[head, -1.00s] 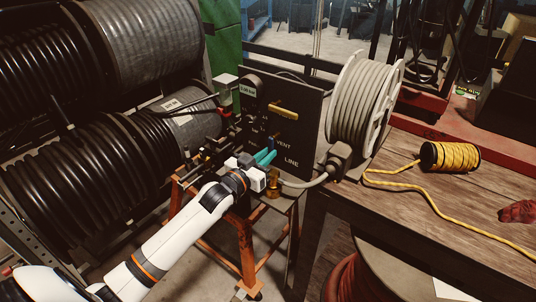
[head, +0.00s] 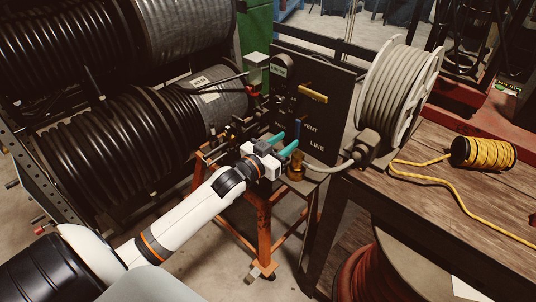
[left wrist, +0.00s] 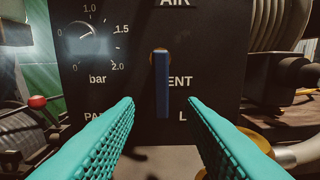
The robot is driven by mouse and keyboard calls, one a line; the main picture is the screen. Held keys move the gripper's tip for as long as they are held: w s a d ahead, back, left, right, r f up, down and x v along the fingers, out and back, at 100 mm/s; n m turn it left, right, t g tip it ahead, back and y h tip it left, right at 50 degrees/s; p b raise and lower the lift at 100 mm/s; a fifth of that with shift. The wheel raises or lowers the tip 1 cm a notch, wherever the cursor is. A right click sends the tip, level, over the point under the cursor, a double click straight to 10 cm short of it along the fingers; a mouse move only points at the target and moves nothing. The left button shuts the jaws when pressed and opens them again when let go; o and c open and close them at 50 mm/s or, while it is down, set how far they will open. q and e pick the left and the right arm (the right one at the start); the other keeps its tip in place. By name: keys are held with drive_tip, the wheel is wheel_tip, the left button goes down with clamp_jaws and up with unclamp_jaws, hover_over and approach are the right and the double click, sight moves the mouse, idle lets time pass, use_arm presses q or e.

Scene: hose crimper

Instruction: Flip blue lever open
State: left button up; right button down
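The blue lever (left wrist: 161,84) hangs vertically on the black panel (left wrist: 100,15) in the left wrist view, with its pivot at the top, beside the letters "ENT". In the head view the blue lever (head: 297,130) shows as a thin upright bar on the panel. My left gripper (head: 289,144) is in front of the panel with its teal fingers spread. In the left wrist view the open fingers (left wrist: 160,102) stand either side of the lever, nearer the camera, with nothing between them. I cannot tell how far the fingertips are from the lever. My right gripper is not in view.
A yellow lever (head: 313,93) sits above the blue one. A grey hose reel (head: 399,95) and a wooden bench (head: 435,178) stand to the right. Black hose coils (head: 130,140) fill the left.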

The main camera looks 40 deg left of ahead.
use_arm(q)
drive_tip(key=s+a, duration=0.1)
drive_tip(key=s, duration=0.7)
drive_tip(key=shift+s+b, duration=0.4)
drive_tip(key=shift+b, duration=0.05)
drive_tip(key=shift+a, duration=0.1)
